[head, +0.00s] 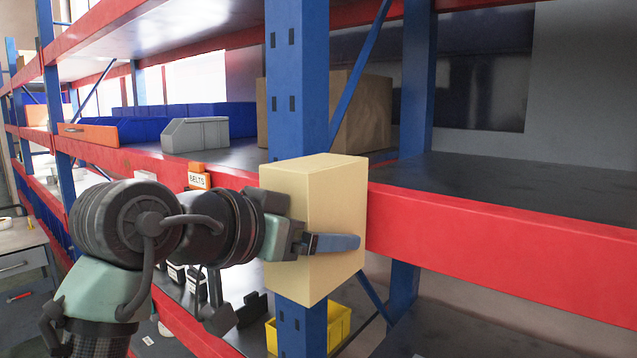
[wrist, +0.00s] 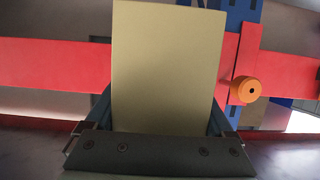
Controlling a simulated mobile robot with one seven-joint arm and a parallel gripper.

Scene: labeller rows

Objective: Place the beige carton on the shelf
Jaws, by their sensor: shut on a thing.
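The beige carton (head: 325,205) is held upright in front of the blue rack upright, its top a little above the red beam. It also fills the middle of the wrist view (wrist: 168,65). My gripper (head: 325,243) is shut on the carton, with one finger showing along its near side. In the wrist view my gripper (wrist: 165,125) has a finger on each side of the carton. The shelf (head: 500,185) right of the upright has a dark, bare deck behind a red front beam (head: 500,250). The carton is in front of the beam's left end; I cannot tell whether they touch.
A yellow bin (head: 338,325) sits below. An orange round part (wrist: 246,90) is right of the carton in the wrist view.

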